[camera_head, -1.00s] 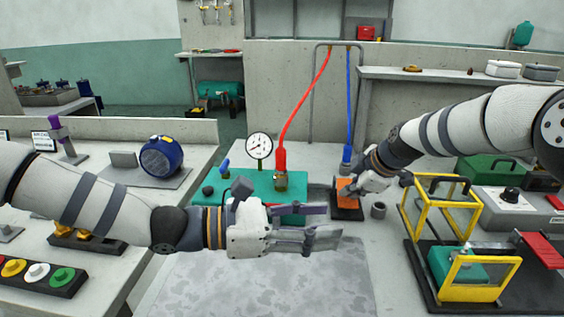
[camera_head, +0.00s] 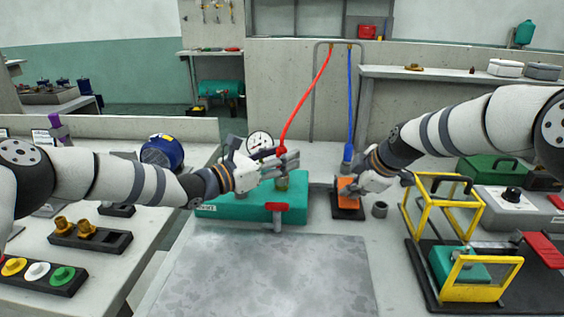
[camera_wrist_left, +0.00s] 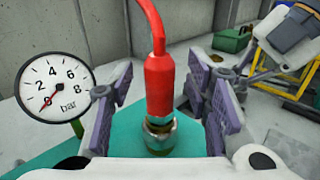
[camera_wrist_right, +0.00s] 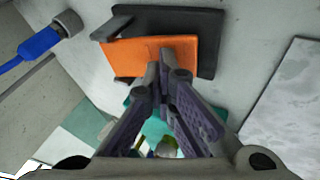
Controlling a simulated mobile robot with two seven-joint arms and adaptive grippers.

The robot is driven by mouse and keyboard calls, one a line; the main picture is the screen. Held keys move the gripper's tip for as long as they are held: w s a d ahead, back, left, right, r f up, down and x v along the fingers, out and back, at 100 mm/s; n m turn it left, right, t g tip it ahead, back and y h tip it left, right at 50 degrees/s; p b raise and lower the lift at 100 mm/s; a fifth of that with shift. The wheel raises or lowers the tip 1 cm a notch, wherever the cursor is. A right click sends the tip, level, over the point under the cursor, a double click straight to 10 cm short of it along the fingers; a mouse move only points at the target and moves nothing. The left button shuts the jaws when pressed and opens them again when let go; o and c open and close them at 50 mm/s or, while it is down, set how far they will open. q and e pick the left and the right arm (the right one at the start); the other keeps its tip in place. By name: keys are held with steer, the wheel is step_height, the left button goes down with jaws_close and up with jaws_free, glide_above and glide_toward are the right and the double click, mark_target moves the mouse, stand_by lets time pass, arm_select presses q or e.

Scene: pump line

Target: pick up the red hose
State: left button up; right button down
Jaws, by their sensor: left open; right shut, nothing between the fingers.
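The red hose (camera_head: 308,97) hangs from the pipe frame at the back. Its thick red end sits upright on a brass fitting (camera_wrist_left: 159,137) on the teal pump block (camera_head: 238,207). In the left wrist view the red hose end (camera_wrist_left: 159,82) stands between the two fingers of my left gripper (camera_wrist_left: 160,105), which is open, with a gap on both sides. In the head view my left gripper (camera_head: 283,163) partly hides the hose end. My right gripper (camera_wrist_right: 165,75) is shut and empty, close to an orange block (camera_wrist_right: 150,57) on a dark base.
A pressure gauge (camera_wrist_left: 55,88) stands left of the hose end. The blue hose (camera_head: 348,100) hangs to its right. A red-handled valve (camera_head: 277,207) is on the teal block's front. A yellow-framed fixture (camera_head: 430,210) stands at the right. The grey mat (camera_head: 265,275) in front is clear.

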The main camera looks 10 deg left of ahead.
arm_select(q)
steer(key=shift+w+d+f, duration=0.1)
steer(key=shift+w+d, duration=0.05)
steer(key=shift+w, duration=0.05)
arm_select(e)
steer(key=shift+f, duration=0.15)
arm_select(q)
jaws_close()
step_height(320, 180, up, 10)
steer(key=shift+r, duration=0.4)
arm_select(e)
step_height(320, 180, up, 5)
steer(key=shift+r, duration=0.2)
arm_select(q)
steer(key=shift+s, duration=0.1)
arm_select(e)
steer(key=shift+r, duration=0.95)
